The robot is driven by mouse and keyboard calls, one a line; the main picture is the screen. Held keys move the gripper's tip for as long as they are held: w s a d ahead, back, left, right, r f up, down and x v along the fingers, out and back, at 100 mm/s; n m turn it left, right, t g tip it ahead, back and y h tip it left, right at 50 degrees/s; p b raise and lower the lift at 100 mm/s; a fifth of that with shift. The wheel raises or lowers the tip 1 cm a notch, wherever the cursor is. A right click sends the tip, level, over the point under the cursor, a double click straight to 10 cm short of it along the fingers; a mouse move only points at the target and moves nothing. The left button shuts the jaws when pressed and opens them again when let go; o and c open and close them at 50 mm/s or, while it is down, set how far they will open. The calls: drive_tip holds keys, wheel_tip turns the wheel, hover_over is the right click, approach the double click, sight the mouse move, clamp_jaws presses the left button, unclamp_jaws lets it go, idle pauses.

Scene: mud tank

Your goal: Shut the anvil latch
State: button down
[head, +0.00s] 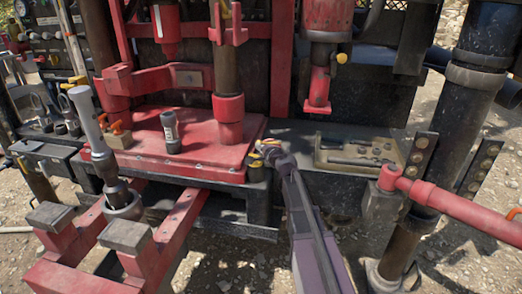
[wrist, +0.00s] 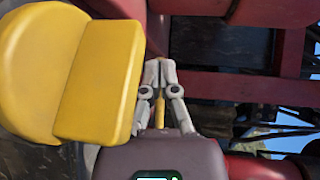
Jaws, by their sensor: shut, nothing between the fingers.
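A yellow piece with a rounded plate and a thick block (wrist: 98,80) fills the left of the wrist view; it looks like the anvil latch. In the head view a small yellow part (head: 257,162) shows at the right front corner of the red deck, probably the same piece. My gripper (head: 268,147) is at that corner, partly hidden by my own arm. In the wrist view my gripper (wrist: 159,68) is shut and empty, its fingertips just right of the yellow block. I cannot tell whether they touch it.
The red deck (head: 190,150) holds a dark cylinder (head: 171,133). A tray (head: 355,150) with small parts lies to the right of my gripper. A red post (head: 228,115) stands behind, and a thick dark column (head: 455,120) with a red bar stands at right.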

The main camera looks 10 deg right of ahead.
drive_tip(key=shift+w, duration=1.2)
drive_tip(key=shift+w, duration=0.1)
drive_tip(key=shift+s+r+m+g+y+p, duration=0.15)
drive_tip(key=shift+s+g+y+p, duration=0.2)
drive_tip(key=shift+s+p, duration=0.2)
drive_tip(key=shift+s+r+m+g+y+p, duration=0.15)
drive_tip(key=shift+s+g+y+p, duration=0.15)
drive_tip(key=shift+s+p, duration=0.2)
drive_tip(key=s+a+f+n+g+h+b, duration=0.15)
drive_tip(key=s+f+n+g, duration=0.35)
drive_tip(key=s, duration=0.7)
drive_tip(key=s+a+f+n+g+h, duration=0.15)
drive_tip(key=s+f+n+g, duration=0.35)
drive_tip(key=s, duration=0.6)
drive_tip(key=s+f+n+g+h+b, duration=0.1)
drive_tip(key=s+f+n+g+h, duration=0.35)
drive_tip(key=s, duration=0.75)
wheel_tip(320, 180, up, 22)
drive_tip(key=y+p, duration=0.1)
drive_tip(key=p, duration=2.3)
drive_tip(key=shift+s+a+n, duration=0.15)
drive_tip(key=shift+a+n, duration=0.05)
drive_tip(key=shift+n, duration=0.15)
